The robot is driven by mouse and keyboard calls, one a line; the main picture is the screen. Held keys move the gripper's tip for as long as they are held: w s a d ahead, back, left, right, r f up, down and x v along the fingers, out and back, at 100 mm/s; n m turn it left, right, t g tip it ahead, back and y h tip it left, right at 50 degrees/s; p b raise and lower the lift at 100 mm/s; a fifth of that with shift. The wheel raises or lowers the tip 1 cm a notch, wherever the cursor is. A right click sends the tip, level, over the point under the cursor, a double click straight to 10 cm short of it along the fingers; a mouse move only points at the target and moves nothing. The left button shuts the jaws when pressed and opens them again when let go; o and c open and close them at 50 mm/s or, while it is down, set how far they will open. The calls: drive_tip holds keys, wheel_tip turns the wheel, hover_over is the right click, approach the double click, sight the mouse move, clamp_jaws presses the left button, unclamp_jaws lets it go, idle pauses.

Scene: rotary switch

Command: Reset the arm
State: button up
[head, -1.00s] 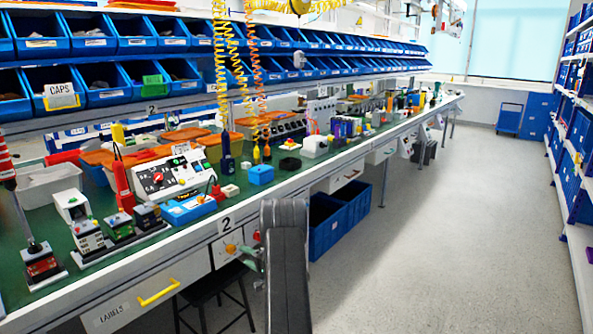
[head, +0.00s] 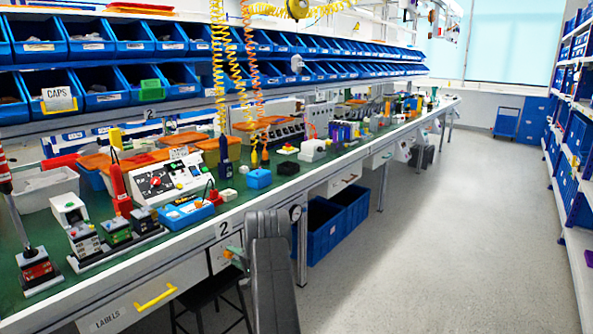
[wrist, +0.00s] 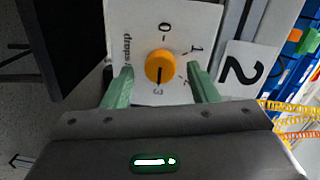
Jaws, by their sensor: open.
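The rotary switch is an orange knob (wrist: 160,67) on a white plate (wrist: 128,18) marked 0, 1, 2 and 3 in the wrist view. The black line on the knob points down in the picture, at the 3. My gripper (wrist: 161,82) is open, with one green finger to the left of the knob and one to the right. Gaps show between the fingers and the knob. In the head view my gripper (head: 238,256) is at the bench front below the number 2 label, and my arm hides part of that panel.
The green-topped workbench (head: 205,225) carries several devices and runs away to the right. A black stool (head: 212,290) stands under it. Blue crates (head: 325,228) sit below the bench. The floor (head: 420,250) to the right is clear, with shelving at the far right.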

drive_tip(key=f+p+v, duration=0.1)
drive_tip(key=v, duration=1.2)
drive_tip(key=x, duration=0.4)
drive_tip(key=b+x, duration=0.1)
drive_tip(key=x, duration=0.9)
drive_tip(key=shift+r, duration=0.45)
drive_tip(key=shift+s+d+n+b, duration=0.15)
drive_tip(key=shift+n+b, duration=0.4)
drive_tip(key=shift+n, duration=0.35)
drive_tip(key=n+b, duration=0.1)
drive_tip(key=n, duration=0.1)
drive_tip(key=shift+n, duration=0.4)
drive_tip(key=n+b, duration=0.1)
drive_tip(key=n, duration=0.1)
drive_tip(key=n+b, duration=0.2)
drive_tip(key=n, duration=0.1)
drive_tip(key=shift+t+h+b, duration=0.3)
drive_tip(key=n+b, duration=0.4)
drive_tip(key=n, duration=0.1)
drive_tip(key=shift+s+f+n+t, duration=0.1)
drive_tip(key=shift+n+t, duration=0.2)
drive_tip(key=shift+n, duration=0.1)
drive_tip(key=n+b, duration=0.2)
drive_tip(key=shift+n, duration=0.7)
